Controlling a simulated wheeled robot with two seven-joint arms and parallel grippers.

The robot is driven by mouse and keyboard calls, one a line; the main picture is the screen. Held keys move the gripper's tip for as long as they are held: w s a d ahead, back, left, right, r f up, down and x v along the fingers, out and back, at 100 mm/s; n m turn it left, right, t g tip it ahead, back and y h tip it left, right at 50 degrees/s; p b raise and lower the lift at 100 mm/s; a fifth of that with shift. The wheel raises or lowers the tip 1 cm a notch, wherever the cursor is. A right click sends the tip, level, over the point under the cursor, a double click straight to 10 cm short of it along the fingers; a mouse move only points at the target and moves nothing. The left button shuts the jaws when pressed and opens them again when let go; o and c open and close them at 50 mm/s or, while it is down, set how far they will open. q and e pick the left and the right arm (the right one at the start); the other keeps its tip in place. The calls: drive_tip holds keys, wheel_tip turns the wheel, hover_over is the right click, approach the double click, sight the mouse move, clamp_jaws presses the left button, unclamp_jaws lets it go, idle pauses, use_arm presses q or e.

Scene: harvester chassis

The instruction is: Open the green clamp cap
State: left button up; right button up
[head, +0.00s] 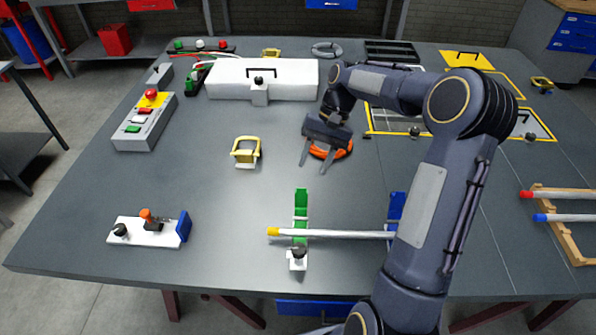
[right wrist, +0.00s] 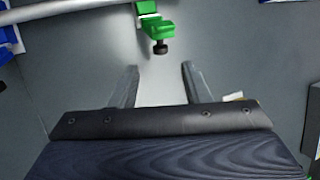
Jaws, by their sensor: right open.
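The green clamp cap (head: 301,204) is near the front middle of the table, with a white base and black knob (head: 298,253) in front of it. A white rod (head: 340,234) with a yellow tip crosses at the clamp. In the right wrist view the green clamp (right wrist: 151,24) is at the top, with a dark screw (right wrist: 160,47) at its near end. My right gripper (head: 316,166) is open and empty, behind and apart from the green piece; its fingers (right wrist: 159,70) point toward it. I cannot tell how far the cap is raised. My left gripper is not in view.
A blue clamp part (head: 396,208) stands by the rod's right end, partly behind my right arm. A yellow-handled piece (head: 246,151) is to the left.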

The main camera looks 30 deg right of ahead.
sight(301, 199)
drive_tip(key=p+x, duration=0.1)
drive_tip(key=x, duration=0.7)
drive_tip(key=shift+w, duration=0.1)
drive_tip(key=shift+r, duration=0.1)
clamp_jaws()
